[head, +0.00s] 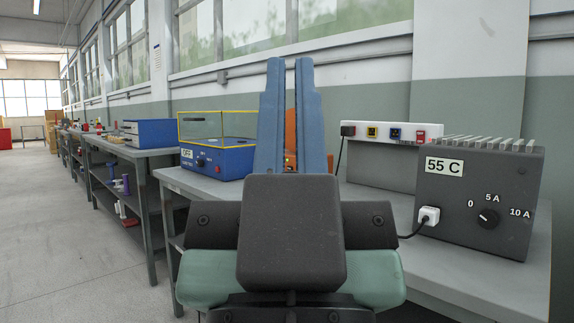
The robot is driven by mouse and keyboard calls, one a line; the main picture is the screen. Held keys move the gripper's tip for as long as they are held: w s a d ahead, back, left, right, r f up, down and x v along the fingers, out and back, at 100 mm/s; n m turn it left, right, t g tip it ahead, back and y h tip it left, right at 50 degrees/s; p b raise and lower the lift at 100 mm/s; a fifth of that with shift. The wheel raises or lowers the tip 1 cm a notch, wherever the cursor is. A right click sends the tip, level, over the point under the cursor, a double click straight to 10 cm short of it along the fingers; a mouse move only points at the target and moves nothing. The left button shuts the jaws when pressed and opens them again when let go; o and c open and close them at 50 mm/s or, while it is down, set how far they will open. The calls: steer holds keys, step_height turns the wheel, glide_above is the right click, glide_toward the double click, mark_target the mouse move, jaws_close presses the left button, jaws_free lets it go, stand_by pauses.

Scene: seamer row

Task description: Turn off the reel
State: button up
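My gripper (288,62) points away from me over the bench, its two blue fingers upright in the picture with a narrow gap between them. The gap looks empty, so the gripper is slightly open. Through the gap, behind the fingers, I see a strip of an orange object (290,128), with small red and yellow spots low down. It may be the reel, but the fingers hide most of it, and I cannot make out its switch or its state. I cannot tell whether the fingers touch it.
A blue device with a clear cover (215,157), marked OFF, stands left of the fingers. To the right are a white socket strip (383,150) with several coloured parts and a dark box (475,205) marked 55 C, with a knob and plugged cord. Floor at left is clear.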

step_height(320, 180, up, 46)
steer(key=p, duration=4.4)
steer(key=shift+f, duration=0.1)
jaws_close()
steer(key=shift+f, duration=0.1)
